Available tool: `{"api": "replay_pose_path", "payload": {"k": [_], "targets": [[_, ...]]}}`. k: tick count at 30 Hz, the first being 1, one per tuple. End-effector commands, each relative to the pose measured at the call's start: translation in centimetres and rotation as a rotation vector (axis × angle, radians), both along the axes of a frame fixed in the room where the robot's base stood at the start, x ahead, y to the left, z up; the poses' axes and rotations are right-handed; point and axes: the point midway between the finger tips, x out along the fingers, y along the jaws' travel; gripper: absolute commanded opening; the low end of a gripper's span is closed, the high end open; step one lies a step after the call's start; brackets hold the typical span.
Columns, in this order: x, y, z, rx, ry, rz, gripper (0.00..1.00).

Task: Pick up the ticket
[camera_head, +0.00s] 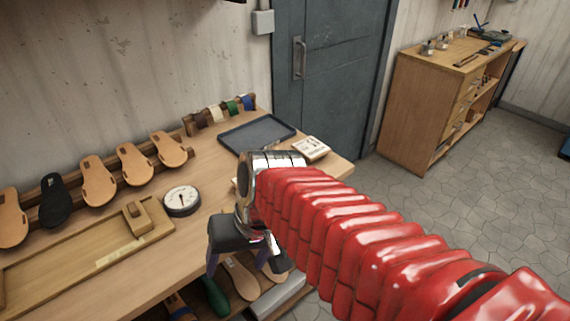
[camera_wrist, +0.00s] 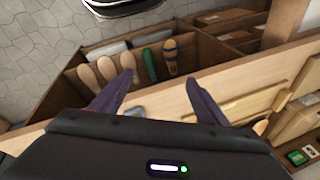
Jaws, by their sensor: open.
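My gripper (camera_head: 238,266) is open and empty, pointing down by the workbench's front edge. Its two dark purple fingers are spread in the wrist view (camera_wrist: 160,80). I cannot make out a clear ticket. A small pale block or card with dark print (camera_head: 311,147) lies at the bench's far right, beyond my gripper, and I cannot tell if it is the ticket. In the wrist view a small grey-blue piece (camera_wrist: 136,113) shows between my fingers near the bench edge, too unclear to name.
The workbench (camera_head: 165,280) holds a dark tray (camera_head: 226,142), a round dial gauge (camera_head: 182,200), a wooden tray (camera_head: 30,268) and a row of sandal soles (camera_head: 99,180). Shelves below hold more soles (camera_wrist: 106,68). A second bench (camera_head: 410,110) stands back right; floor between is clear.

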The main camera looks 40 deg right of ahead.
Motion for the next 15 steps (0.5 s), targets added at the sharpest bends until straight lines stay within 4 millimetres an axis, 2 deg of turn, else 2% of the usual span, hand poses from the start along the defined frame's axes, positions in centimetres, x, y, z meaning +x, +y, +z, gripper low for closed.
{"api": "replay_pose_path", "payload": {"k": [1, 5, 11, 15], "targets": [[-0.1, -0.1, -1.0, 0.061, 0.050, -0.064, 0.72], [0.0, 0.1, -2.5, 0.227, 0.147, -0.217, 0.81], [1.0, 0.1, -3.8, 0.499, 0.260, -0.459, 0.81], [2.4, -0.7, -4.1, 0.699, 0.309, -0.633, 0.81]]}}
